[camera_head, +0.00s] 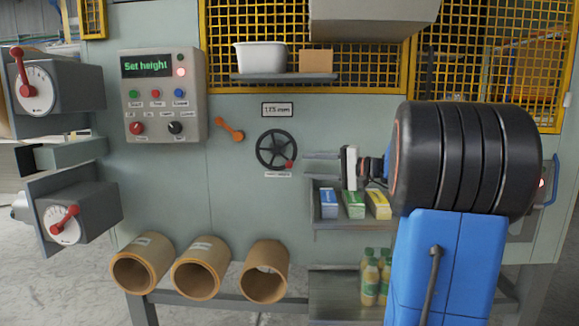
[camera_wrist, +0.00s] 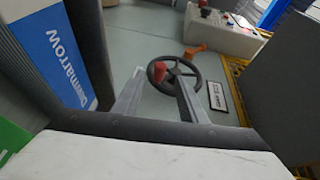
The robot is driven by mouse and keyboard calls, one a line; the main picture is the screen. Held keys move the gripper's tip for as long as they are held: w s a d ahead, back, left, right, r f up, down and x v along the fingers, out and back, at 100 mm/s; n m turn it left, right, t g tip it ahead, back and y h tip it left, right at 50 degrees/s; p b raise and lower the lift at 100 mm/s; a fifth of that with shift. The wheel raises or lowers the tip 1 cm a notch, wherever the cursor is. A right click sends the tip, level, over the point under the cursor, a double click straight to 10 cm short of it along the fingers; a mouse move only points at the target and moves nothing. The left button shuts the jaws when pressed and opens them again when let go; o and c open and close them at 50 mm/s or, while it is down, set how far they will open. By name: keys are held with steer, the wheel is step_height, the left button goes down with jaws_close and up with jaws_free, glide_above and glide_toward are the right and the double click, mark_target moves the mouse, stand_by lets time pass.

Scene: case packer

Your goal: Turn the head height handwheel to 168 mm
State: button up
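The head height handwheel (camera_head: 277,150) is a dark spoked wheel with a red knob (camera_head: 290,165) at its lower right, on the grey-green panel. In the wrist view the handwheel (camera_wrist: 181,72) is ahead, with its red knob (camera_wrist: 160,71) on the near left of the rim. A small readout plate (camera_head: 277,109) above the wheel seems to read about 175 mm, but the digits are blurred.
A control box (camera_head: 164,97) shows "Set height" on its screen. An orange lever (camera_head: 230,129) is left of the wheel. Small cartons (camera_head: 353,204) stand on a shelf below my gripper. Dials (camera_head: 62,225) and cardboard rolls (camera_head: 202,267) are farther left. A shelf (camera_head: 285,77) is above.

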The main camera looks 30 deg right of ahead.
mark_target(290, 165)
steer(key=x, duration=0.8)
steer(key=shift+w, duration=0.1)
jaws_close()
